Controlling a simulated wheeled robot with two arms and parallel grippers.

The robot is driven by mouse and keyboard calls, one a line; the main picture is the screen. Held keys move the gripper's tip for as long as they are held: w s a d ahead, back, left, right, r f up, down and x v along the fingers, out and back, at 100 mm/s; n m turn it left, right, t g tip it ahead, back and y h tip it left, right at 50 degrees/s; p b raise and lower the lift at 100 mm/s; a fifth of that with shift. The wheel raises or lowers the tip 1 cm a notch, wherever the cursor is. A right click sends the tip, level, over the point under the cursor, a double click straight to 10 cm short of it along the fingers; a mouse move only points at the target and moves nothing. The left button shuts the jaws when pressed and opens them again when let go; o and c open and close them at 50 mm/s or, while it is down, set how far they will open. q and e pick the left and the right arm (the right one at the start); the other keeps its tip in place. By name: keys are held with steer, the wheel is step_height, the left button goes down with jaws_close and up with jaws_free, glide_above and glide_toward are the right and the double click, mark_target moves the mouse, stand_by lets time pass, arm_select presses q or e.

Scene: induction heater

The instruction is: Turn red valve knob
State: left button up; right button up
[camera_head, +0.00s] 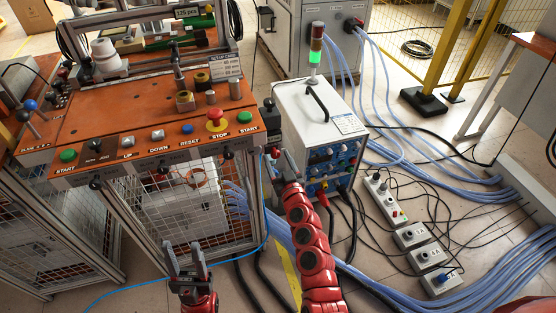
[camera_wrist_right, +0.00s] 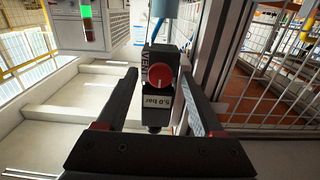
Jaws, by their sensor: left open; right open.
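The red valve knob (camera_wrist_right: 160,76) is round with a white mark and sits on a dark valve body with a "5.0 bar" label. In the right wrist view it lies between the fingers of my open right gripper (camera_wrist_right: 158,88), with a visible gap to each finger. How far the fingertips reach in depth is hard to tell. In the head view my right gripper (camera_head: 279,160) is at the console's right corner post; I cannot make out the knob there. My left gripper (camera_head: 185,260) is open and empty, low in front of the console's mesh.
The orange console (camera_head: 130,125) carries several buttons and a red stop knob (camera_head: 215,115). A white heater box (camera_head: 318,115) with a signal light (camera_head: 315,57) stands right of my right gripper. Cables and small switch boxes (camera_head: 410,235) cover the floor at right.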

steer(key=shift+c, duration=0.3)
jaws_close()
steer(key=shift+m, duration=0.4)
steer(key=m+b, duration=0.1)
steer(key=m, duration=0.2)
steer(key=shift+f, duration=0.1)
steer(key=m+b, duration=0.1)
steer(key=m, duration=0.4)
steer(key=shift+m+b, duration=0.3)
steer(key=m, duration=0.8)
steer(key=shift+m, duration=0.4)
